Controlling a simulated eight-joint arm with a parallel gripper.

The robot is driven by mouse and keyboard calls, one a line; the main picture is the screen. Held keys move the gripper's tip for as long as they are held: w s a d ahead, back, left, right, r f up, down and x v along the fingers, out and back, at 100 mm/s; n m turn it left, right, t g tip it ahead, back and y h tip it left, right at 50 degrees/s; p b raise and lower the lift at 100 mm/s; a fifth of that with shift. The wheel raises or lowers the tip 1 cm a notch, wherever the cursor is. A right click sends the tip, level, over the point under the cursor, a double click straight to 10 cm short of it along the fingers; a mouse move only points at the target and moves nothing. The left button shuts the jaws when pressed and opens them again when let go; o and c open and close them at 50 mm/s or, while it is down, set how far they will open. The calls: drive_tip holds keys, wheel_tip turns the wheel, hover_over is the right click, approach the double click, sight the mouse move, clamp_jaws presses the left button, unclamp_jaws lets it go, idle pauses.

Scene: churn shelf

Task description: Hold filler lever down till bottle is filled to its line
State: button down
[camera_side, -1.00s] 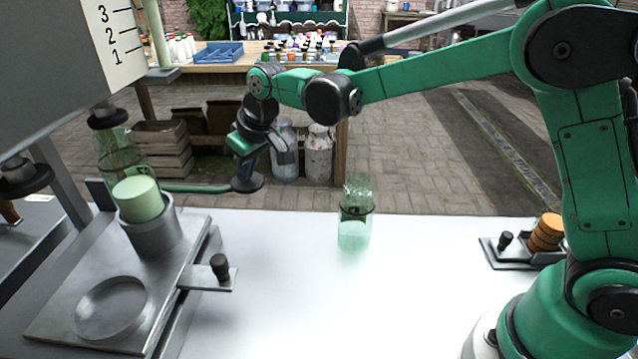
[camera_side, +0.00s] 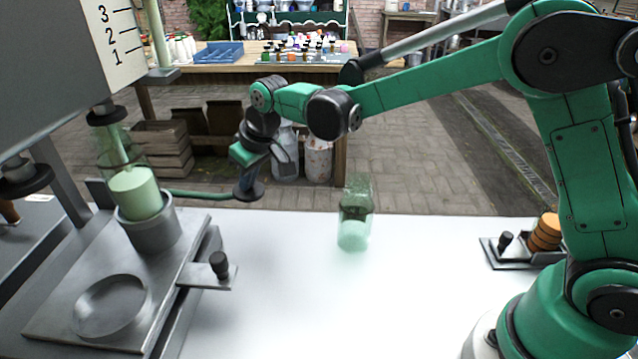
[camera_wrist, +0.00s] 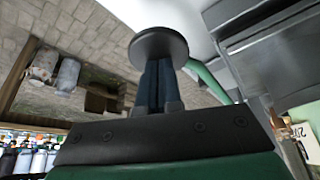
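A glass bottle (camera_side: 111,159) stands in a grey cup holder (camera_side: 152,234) under the filler nozzle (camera_side: 106,115). Pale green liquid (camera_side: 137,192) fills its lower part, and a pale stream falls into it from the nozzle. The liquid's top looks below the bottle's upper part; its line is hard to make out. The green filler lever (camera_side: 200,194) runs right to a dark round pad (camera_side: 250,190). My gripper (camera_side: 247,182) is above the pad with its fingertips at it. In the wrist view, my fingers (camera_wrist: 155,85) are together against the pad (camera_wrist: 158,46).
A second glass bottle (camera_side: 355,218) with pale green contents and a dark band stands on the white table (camera_side: 290,300). A black-knobbed slide (camera_side: 219,268) sits at the filler's right. A tray of orange discs (camera_side: 545,235) is near my base. The table's middle front is clear.

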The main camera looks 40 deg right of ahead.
drive_tip(key=shift+f, duration=0.8)
drive_tip(key=shift+f, duration=0.5)
idle(5.4)
drive_tip(key=shift+a+r, duration=0.1)
drive_tip(key=shift+r, duration=2.15)
